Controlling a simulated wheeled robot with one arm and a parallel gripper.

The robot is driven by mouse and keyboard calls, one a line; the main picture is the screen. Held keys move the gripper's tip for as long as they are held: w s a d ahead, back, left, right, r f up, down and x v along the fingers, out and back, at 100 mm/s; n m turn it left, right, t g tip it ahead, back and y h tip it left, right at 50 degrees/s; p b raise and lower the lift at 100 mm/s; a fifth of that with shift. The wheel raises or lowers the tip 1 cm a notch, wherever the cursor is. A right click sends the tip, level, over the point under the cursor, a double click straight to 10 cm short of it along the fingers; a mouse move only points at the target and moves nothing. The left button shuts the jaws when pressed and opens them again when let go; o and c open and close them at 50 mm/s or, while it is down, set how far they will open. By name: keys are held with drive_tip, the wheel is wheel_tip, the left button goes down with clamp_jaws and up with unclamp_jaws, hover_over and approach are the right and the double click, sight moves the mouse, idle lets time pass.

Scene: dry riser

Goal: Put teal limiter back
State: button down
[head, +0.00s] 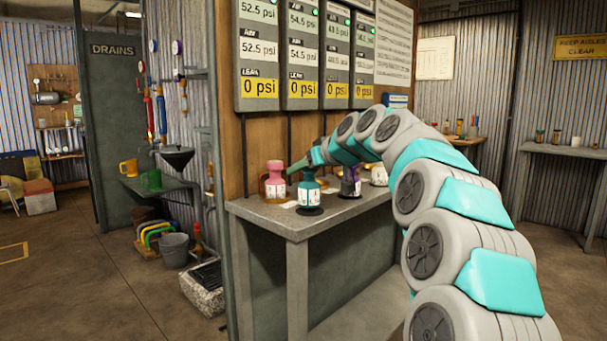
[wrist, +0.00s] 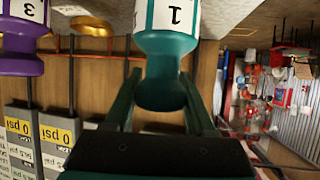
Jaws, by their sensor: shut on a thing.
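The teal limiter (head: 309,190) is upright at the front of the grey bench (head: 296,226), with a dark round base (head: 309,210) right under it. Whether it rests on that base or is a little above it I cannot tell. In the wrist view the picture is upside down, and the teal limiter (wrist: 165,80) shows a white label with a 1. My gripper (wrist: 163,92) is shut on its narrow top, one finger on each side. In the head view my gripper (head: 303,166) reaches the limiter from behind and is partly hidden.
A pink limiter (head: 275,184) stands close on the left. Gauge panels (head: 301,60) hang above the bench. The bench's front left corner is bare.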

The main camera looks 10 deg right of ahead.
drive_tip(key=shift+f, duration=0.7)
drive_tip(key=shift+f, duration=0.2)
drive_tip(key=shift+c, duration=1.1)
unclamp_jaws()
drive_tip(key=shift+r, duration=0.1)
